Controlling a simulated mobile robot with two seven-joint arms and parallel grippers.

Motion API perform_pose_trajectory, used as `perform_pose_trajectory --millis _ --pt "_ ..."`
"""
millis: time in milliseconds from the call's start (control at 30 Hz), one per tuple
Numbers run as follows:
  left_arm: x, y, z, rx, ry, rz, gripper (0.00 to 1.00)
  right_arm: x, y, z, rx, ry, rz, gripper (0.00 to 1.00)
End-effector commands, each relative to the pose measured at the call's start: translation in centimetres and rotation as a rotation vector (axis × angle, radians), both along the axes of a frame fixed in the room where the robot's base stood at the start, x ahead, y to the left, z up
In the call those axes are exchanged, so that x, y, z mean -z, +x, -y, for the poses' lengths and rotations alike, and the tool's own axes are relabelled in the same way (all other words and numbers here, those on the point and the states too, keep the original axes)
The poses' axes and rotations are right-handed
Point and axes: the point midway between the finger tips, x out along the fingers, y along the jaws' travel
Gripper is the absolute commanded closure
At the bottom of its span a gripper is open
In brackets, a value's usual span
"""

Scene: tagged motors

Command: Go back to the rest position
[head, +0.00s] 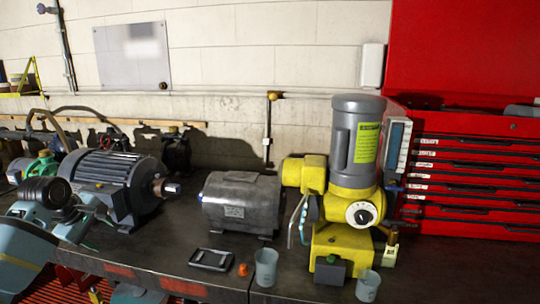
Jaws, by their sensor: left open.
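My left arm comes in from the left edge, and my left gripper (88,228) is at the lower left, at the near edge of the bench in front of the large dark finned motor (108,168). It is open, and I see nothing held in it. A smaller grey motor (240,202) with a pale plate stands at the middle of the bench. To its right stands a yellow pump (340,240) with an upright grey motor (356,125) bearing a yellow-green tag (367,142). My right gripper is not in view.
A black tray-like item (211,259), a small orange piece (243,269) and two grey cups (266,267) (368,286) lie along the bench's (180,262) front. A red tool cabinet (470,180) stands at the right.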

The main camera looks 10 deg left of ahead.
Motion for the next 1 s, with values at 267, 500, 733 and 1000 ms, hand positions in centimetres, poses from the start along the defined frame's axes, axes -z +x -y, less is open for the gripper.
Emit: perform_pose_trajectory --millis 267,500,733,1000 --pt "10.1 -0.4 4.4 0.215 0.145 0.014 0.45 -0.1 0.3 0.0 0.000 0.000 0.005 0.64" --pt "21.2 -4.2 10.5 0.496 0.309 0.067 0.45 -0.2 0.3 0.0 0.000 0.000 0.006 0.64" --pt "29.8 -11.2 16.9 0.766 0.464 0.152 0.45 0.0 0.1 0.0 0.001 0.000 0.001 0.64" --pt "35.3 -21.7 23.8 1.030 0.645 0.270 0.45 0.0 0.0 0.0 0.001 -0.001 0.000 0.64"
